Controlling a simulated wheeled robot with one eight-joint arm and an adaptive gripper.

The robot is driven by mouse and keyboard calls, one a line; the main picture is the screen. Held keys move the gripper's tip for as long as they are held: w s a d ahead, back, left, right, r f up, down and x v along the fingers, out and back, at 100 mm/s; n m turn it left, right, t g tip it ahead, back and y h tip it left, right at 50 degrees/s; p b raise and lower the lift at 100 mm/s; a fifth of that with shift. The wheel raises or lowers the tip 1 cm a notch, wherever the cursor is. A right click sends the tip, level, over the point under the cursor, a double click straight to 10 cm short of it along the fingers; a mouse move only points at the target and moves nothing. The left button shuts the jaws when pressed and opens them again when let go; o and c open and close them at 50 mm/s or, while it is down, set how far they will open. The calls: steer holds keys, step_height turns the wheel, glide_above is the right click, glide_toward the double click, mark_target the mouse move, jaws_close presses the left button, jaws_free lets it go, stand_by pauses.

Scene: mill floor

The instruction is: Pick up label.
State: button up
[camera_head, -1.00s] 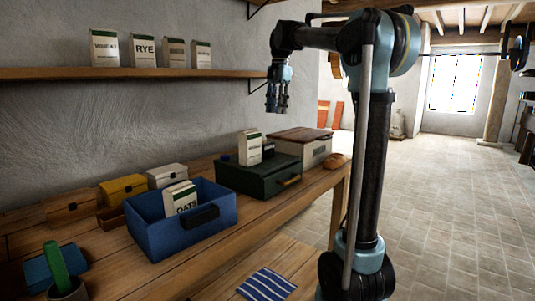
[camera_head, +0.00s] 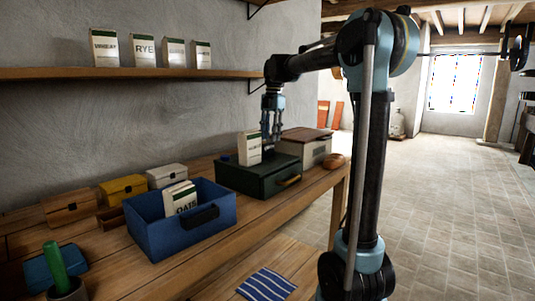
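I cannot make out a separate label for certain. A small dark object with a pale top stands on the green box (camera_head: 245,182), right beside a white packet (camera_head: 249,149), and is now mostly hidden by my gripper. My gripper (camera_head: 270,145) points straight down over the green box, just right of the packet, with its fingertips at that small object. The fingers are too small and overlapped to tell whether they are closed on it. Other packets carry printed fronts, such as OATS (camera_head: 181,198) in the blue bin (camera_head: 165,237).
A grey box with a reddish lid (camera_head: 313,151) stands behind the green box, with a round brown object (camera_head: 334,161) at the bench's right end. A shelf (camera_head: 150,72) with several packets runs above. Small yellow (camera_head: 123,188) and white boxes line the wall.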

mark_target(268, 158)
steer(key=shift+s+a+f, duration=0.15)
steer(key=shift+f, duration=0.8)
steer(key=shift+s+a+f, duration=0.2)
steer(key=shift+f, duration=0.7)
steer(key=shift+s+a+f, duration=0.15)
steer(key=shift+f, duration=0.8)
jaws_close()
